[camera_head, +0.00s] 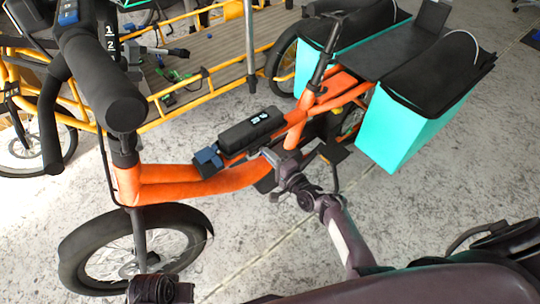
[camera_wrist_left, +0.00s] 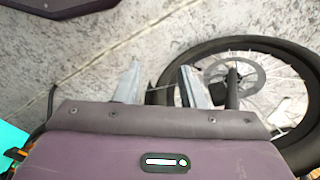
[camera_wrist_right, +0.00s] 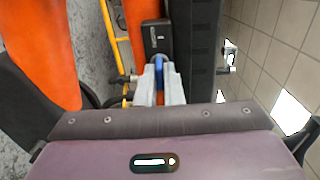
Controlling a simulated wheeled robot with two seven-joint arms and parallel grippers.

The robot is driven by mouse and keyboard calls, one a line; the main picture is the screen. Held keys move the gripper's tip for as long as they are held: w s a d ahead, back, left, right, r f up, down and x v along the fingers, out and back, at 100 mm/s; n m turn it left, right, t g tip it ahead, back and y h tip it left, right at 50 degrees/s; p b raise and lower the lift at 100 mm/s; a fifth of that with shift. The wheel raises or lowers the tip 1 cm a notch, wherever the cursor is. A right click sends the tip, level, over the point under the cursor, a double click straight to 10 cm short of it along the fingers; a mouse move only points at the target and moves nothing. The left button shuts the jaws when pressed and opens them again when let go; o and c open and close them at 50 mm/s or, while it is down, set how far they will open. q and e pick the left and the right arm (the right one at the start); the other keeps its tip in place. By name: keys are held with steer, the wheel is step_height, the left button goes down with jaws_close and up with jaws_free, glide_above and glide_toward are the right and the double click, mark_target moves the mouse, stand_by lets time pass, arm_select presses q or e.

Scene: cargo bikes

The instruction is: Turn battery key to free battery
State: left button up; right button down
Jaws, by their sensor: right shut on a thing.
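The black battery (camera_head: 250,128) lies along the orange frame tube of the front cargo bike. A dark blue-grey block (camera_head: 207,160) sits at its lower left end. My right gripper (camera_head: 270,154) is at the near side of the battery. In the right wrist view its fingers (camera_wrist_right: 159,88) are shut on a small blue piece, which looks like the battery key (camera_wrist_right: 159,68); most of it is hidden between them. The battery also shows as a long dark body (camera_wrist_right: 197,50) there. My left gripper (camera_wrist_left: 161,85) is open and empty, above the floor near a wheel.
The orange bike (camera_head: 185,180) has a front wheel (camera_head: 85,250) at lower left and turquoise bags (camera_head: 405,130) at the rear. A yellow cargo bike (camera_head: 160,105) stands behind it. Black handlebars (camera_head: 105,85) rise at upper left. Grey floor (camera_head: 420,215) is open at the right.

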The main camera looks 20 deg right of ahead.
steer(key=c, duration=1.6)
jaws_free()
steer(key=shift+o, duration=0.2)
